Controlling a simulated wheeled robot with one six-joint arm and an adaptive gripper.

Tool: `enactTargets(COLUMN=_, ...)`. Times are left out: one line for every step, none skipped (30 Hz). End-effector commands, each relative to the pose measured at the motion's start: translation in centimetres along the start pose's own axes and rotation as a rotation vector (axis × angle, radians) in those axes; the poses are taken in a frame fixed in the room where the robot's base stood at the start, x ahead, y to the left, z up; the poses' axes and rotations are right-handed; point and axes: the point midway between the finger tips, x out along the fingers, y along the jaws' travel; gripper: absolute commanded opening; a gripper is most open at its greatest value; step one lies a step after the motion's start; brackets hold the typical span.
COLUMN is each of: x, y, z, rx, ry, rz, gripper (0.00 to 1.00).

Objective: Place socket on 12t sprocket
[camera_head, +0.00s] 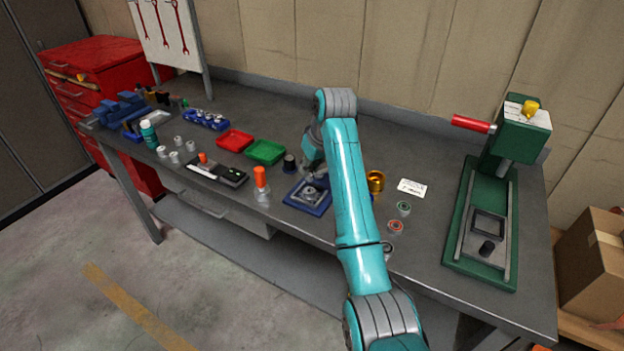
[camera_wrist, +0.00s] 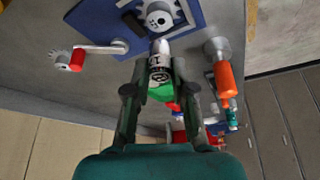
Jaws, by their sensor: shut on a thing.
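My gripper (camera_wrist: 160,88) is shut on a silver and dark socket (camera_wrist: 159,62) with pale lettering. In the wrist view the socket's far end points at a grey toothed sprocket (camera_wrist: 158,16) on a blue plate (camera_wrist: 205,42). I cannot tell whether the socket touches the sprocket. In the head view my gripper (camera_head: 314,168) is over the back of the blue plate (camera_head: 296,203), close to the sprocket (camera_head: 309,193). The held socket is mostly hidden there by my arm.
An orange-handled tool (camera_head: 260,179) stands left of the plate. Green (camera_head: 266,151) and red (camera_head: 234,139) trays lie behind. A dark cylinder (camera_head: 289,163) stands close by. A green press (camera_head: 500,190) stands at the right.

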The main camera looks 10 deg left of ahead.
Motion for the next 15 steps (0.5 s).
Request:
enactTargets(x=0.3, y=0.0, z=0.1, rx=0.000, ry=0.000, rz=0.000, gripper=0.00)
enactTargets(x=0.5, y=0.0, z=0.2, rx=0.000, ry=0.000, rz=0.000, gripper=0.00)
enactTargets(x=0.8, y=0.0, z=0.3, rx=0.000, ry=0.000, rz=0.000, gripper=0.00)
enactTargets(x=1.1, y=0.0, z=0.5, rx=0.000, ry=-0.001, rz=0.000, gripper=0.00)
enactTargets(x=1.4, y=0.0, z=0.6, rx=0.000, ry=-0.001, rz=0.000, gripper=0.00)
enactTargets(x=2.0, y=0.0, z=0.9, rx=0.000, ry=-0.001, rz=0.000, gripper=0.00)
enactTargets(x=2.4, y=0.0, z=1.1, rx=0.000, ry=-0.002, rz=-0.001, gripper=0.00)
enactTargets(x=2.8, y=0.0, z=1.2, rx=0.000, ry=-0.002, rz=-0.001, gripper=0.00)
enactTargets(x=3.2, y=0.0, z=1.4, rx=0.000, ry=-0.001, rz=0.000, gripper=0.00)
enactTargets(x=3.4, y=0.0, z=1.4, rx=0.000, ry=0.000, rz=0.000, gripper=0.00)
enactTargets(x=3.6, y=0.0, z=1.5, rx=0.000, ry=0.000, rz=0.000, gripper=0.00)
enactTargets(x=3.7, y=0.0, z=1.5, rx=0.000, ry=0.001, rz=0.000, gripper=0.00)
enactTargets(x=3.7, y=0.0, z=1.5, rx=0.000, ry=0.001, rz=0.001, gripper=0.00)
enactTargets(x=3.6, y=0.0, z=1.5, rx=0.000, ry=0.001, rz=0.001, gripper=0.00)
enactTargets(x=3.6, y=0.0, z=1.5, rx=0.000, ry=0.001, rz=0.001, gripper=0.00)
